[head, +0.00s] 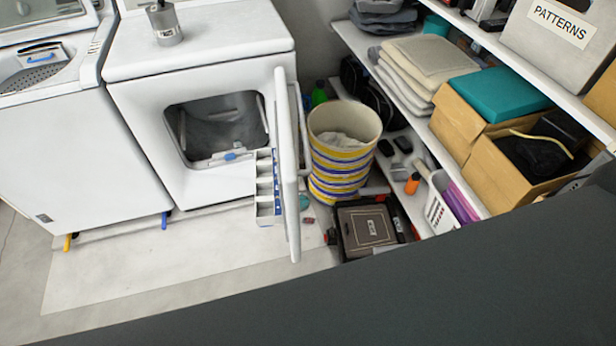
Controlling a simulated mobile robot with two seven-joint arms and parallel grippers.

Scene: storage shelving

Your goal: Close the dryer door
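The white dryer (210,67) stands at the upper left, next to a white washer. Its front opening (218,127) is exposed, and the inside looks dark and mostly empty. The dryer door (287,165) is open. It hangs from the right side of the opening and sticks out toward me, seen nearly edge-on. A pale compartment piece (266,187) shows on the door's inner side. Neither of my grippers is in view.
A striped basket (343,140) stands just right of the door, with a dark case (369,228) on the floor in front of it. Shelves (405,105) with folded cloths and boxes line the right. The floor (150,256) before the dryer is clear. A dark surface fills the lower right.

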